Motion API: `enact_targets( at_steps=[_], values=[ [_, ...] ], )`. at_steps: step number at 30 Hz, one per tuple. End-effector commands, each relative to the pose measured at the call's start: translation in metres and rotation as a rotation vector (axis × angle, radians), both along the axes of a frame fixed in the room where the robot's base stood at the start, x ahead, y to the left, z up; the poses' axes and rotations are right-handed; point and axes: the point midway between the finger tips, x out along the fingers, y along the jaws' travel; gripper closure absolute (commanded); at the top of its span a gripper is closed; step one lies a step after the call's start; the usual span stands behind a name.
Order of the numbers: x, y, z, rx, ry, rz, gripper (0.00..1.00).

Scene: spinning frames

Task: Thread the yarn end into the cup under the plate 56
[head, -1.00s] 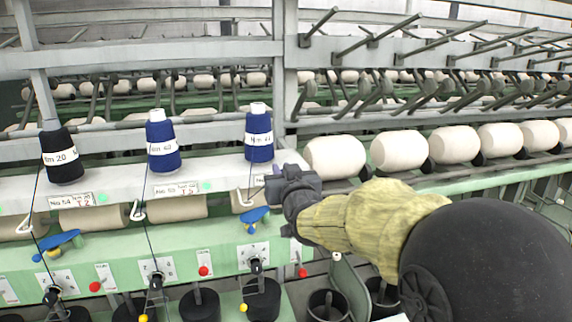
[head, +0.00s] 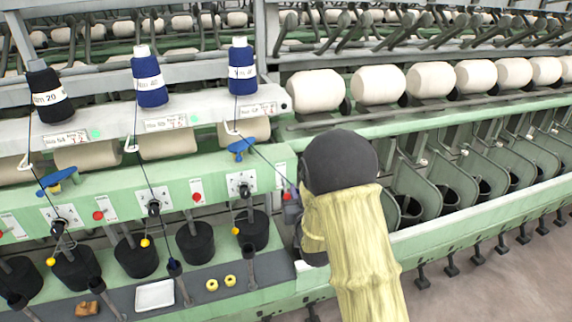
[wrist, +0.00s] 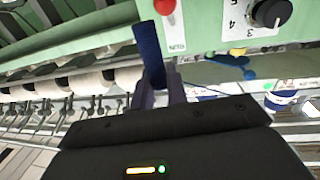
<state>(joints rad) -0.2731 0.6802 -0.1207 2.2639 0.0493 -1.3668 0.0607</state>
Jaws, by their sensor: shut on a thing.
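The plate (head: 258,109), its number too small to read surely, is the rightmost on the white rail, under a blue yarn cone (head: 241,70). Below it are a black pot (head: 254,232) and, lower, a small dark cup (head: 248,250) on a stem. A thin dark yarn (head: 268,165) runs from the blue lever (head: 241,148) down right towards my gripper, which my forearm mostly hides in the head view.
Neighbouring stations at left have yarns running down, one into a dark cup (head: 175,267). A white tray (head: 155,295) and two yellow rings (head: 221,283) lie on the grey ledge. A red knob (wrist: 164,6) and black dial (wrist: 268,12) stick out near the gripper.

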Motion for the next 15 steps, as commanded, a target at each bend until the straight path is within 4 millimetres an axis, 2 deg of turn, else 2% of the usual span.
enact_targets(
  at_steps=[1,3,15],
  values=[
    [-0.001,-0.007,-0.021,-0.001,0.01,-0.011,1.0],
    [-0.004,-0.016,-0.045,0.001,0.01,-0.024,1.0],
    [-0.026,-0.06,-0.171,0.008,0.016,-0.096,1.0]
  ],
)
